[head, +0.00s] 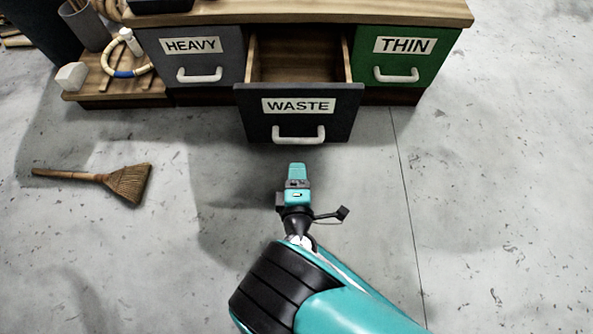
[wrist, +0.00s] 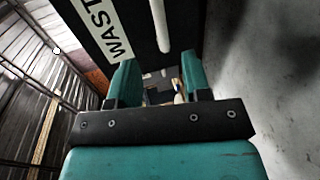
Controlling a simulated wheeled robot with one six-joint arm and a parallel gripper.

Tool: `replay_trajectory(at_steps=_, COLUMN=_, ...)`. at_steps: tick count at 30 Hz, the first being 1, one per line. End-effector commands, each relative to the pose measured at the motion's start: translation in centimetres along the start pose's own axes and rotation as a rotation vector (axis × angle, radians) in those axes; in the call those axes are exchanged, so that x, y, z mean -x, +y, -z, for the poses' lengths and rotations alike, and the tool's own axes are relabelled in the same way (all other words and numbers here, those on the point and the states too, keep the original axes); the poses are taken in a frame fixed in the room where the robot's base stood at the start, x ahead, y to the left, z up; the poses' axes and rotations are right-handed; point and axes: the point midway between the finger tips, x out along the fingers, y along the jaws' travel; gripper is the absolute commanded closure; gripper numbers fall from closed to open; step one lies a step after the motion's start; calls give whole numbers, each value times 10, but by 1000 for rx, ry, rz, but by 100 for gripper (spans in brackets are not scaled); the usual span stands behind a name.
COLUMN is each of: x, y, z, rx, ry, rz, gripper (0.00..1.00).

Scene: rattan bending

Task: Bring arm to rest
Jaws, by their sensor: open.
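My arm reaches forward from the bottom of the head view, teal and black. My gripper (head: 297,172) is over the grey floor, just in front of the open WASTE drawer (head: 345,118). In the wrist view my gripper (wrist: 158,78) has its two teal fingers apart, with nothing seen held between them. The white handle (head: 299,135) of the WASTE drawer lies beyond the fingertips in the head view, and I see no contact. The drawer is pulled out, and the visible part of its inside is bare.
The grey HEAVY drawer (head: 205,62) is on the left and the green THIN drawer (head: 402,72) on the right, both closed. A broom (head: 128,182) lies on the floor at left. The floor at right is clear.

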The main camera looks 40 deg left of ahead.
Motion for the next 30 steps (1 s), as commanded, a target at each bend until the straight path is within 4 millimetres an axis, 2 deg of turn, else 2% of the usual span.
replay_trajectory(at_steps=9, x=-1, y=1, z=1, rx=-3, ry=-1, rz=1, gripper=56)
replay_trajectory(at_steps=11, x=-4, y=8, z=-2, rx=-19, ry=-18, rz=7, gripper=56)
replay_trajectory(at_steps=14, x=-19, y=33, z=-19, rx=-98, ry=-100, rz=45, gripper=56)
replay_trajectory(at_steps=17, x=-39, y=74, z=-55, rx=-243, ry=-244, rz=120, gripper=56)
replay_trajectory(at_steps=18, x=-46, y=93, z=-74, rx=-315, ry=-311, rz=158, gripper=56)
replay_trajectory(at_steps=22, x=-51, y=150, z=-137, rx=-553, ry=-516, rz=291, gripper=56)
replay_trajectory(at_steps=26, x=-33, y=205, z=-195, rx=-784, ry=-677, rz=421, gripper=56)
replay_trajectory(at_steps=30, x=9, y=262, z=-246, rx=-1020, ry=-796, rz=558, gripper=56)
